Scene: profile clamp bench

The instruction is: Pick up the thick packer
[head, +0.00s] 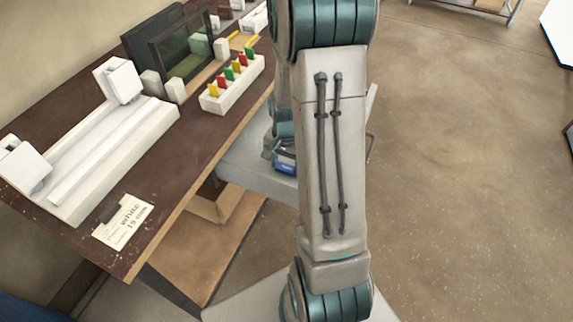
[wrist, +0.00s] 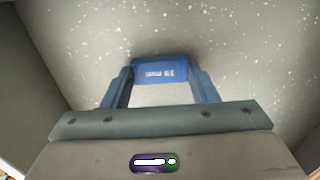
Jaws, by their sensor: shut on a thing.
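A blue block, which looks like the thick packer (wrist: 160,70), sits between my fingers in the wrist view. Its front face carries upside-down white lettering that seems to read 25 mm. My gripper (wrist: 161,80) is shut on it, one blue finger at each side. Pale grey speckled surface lies behind and around the block; I cannot tell whether the block touches it. In the head view a bit of blue (head: 286,168) shows over a grey surface beside the bench, mostly hidden by my arm.
The dark bench (head: 150,200) on the left holds a white clamp fixture (head: 100,165), a card (head: 123,221), a white rack (head: 232,85) with several coloured pegs and a dark-framed box (head: 180,50). The grey surface (head: 245,165) is beside the bench. Floor at right is open.

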